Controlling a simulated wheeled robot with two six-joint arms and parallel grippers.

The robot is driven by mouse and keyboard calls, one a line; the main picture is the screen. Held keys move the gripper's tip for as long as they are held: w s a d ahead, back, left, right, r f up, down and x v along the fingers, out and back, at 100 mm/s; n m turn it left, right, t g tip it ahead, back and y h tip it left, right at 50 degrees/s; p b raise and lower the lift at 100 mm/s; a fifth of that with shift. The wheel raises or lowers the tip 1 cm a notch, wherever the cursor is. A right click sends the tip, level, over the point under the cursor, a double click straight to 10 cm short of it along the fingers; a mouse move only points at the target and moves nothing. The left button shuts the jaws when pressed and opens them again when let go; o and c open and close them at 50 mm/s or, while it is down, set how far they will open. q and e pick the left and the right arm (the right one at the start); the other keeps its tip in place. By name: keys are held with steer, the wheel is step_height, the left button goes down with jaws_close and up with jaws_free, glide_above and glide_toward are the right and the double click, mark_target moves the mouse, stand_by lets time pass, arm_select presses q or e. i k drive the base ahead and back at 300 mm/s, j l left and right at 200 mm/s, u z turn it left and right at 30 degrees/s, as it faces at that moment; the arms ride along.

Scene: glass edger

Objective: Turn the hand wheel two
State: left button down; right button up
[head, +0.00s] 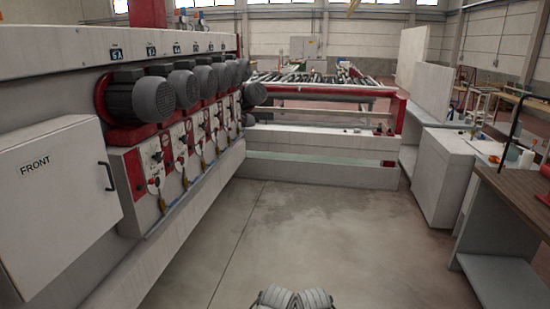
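A long glass edging machine (60,72) runs along the left. It carries a row of grey motors (153,99), each above a red and white panel (146,165). Small round fittings (154,186) sit low on the panels, some with yellow parts. They are too small for me to tell which are hand wheels or which is number two. Small dark number tags (115,54) run along the beam above; the nearest seems to read 6A. Two grey ribbed parts of mine show at the bottom edge. I see no fingertips of either gripper.
A white cabinet door marked FRONT (58,195) stands at near left. A low white beam (320,165) closes off the far end. White cabinets (442,175) and a brown-topped bench (520,190) line the right. The grey floor (315,235) between is clear.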

mark_target(184, 139)
steer(key=i+l+u, duration=0.1)
steer(key=i+u, duration=0.15)
steer(key=i, duration=0.3)
steer(key=i+l+u, duration=0.3)
steer(key=i, duration=0.25)
steer(key=i+l+u, duration=0.25)
steer(key=i, duration=0.25)
steer(key=i+l+u, duration=0.5)
steer(key=i+j, duration=0.05)
